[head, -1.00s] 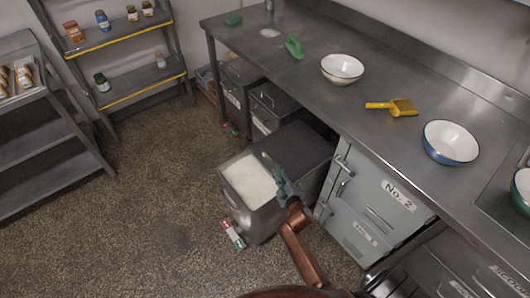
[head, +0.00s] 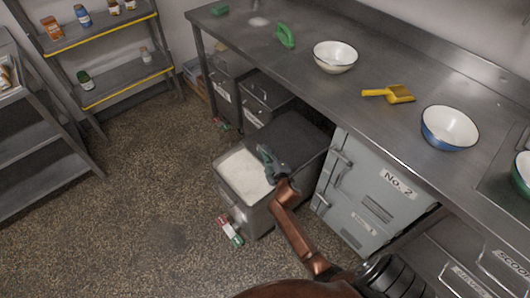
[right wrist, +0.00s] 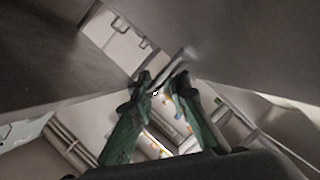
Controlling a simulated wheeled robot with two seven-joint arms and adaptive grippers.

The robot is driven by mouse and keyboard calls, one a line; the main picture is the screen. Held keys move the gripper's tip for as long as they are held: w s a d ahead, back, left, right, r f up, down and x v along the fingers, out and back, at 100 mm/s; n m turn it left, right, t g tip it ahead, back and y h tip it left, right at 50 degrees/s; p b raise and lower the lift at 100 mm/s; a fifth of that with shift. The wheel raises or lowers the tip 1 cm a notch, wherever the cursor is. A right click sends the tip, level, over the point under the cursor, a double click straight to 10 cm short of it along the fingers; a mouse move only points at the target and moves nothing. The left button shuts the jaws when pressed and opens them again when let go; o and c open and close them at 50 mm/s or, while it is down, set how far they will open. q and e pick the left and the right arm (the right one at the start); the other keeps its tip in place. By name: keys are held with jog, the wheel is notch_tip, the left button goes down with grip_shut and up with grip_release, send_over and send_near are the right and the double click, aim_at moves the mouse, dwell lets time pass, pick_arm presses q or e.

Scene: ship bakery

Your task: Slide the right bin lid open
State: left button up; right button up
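The right bin (head: 236,207) is a grey metal bin standing on the floor under the counter. Its dark grey lid (head: 300,140) covers the rear part, and white flour (head: 243,174) shows in the uncovered front part. My right gripper (head: 267,157) is over the bin near the lid's front edge. In the right wrist view its green fingers (right wrist: 162,80) stand apart, with a thin pale bar (right wrist: 178,66) close to the tips. I cannot tell whether they touch the lid or the bar. My left gripper is out of view.
Another bin (head: 262,98) stands behind, under the counter (head: 290,62). The grey No. 2 cabinet (head: 365,195) is close on the right. A red, white and green packet (head: 230,230) lies on the floor beside the bin. Open floor lies to the left.

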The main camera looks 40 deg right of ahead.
aim_at(276, 149)
grip_shut()
dwell(0.5)
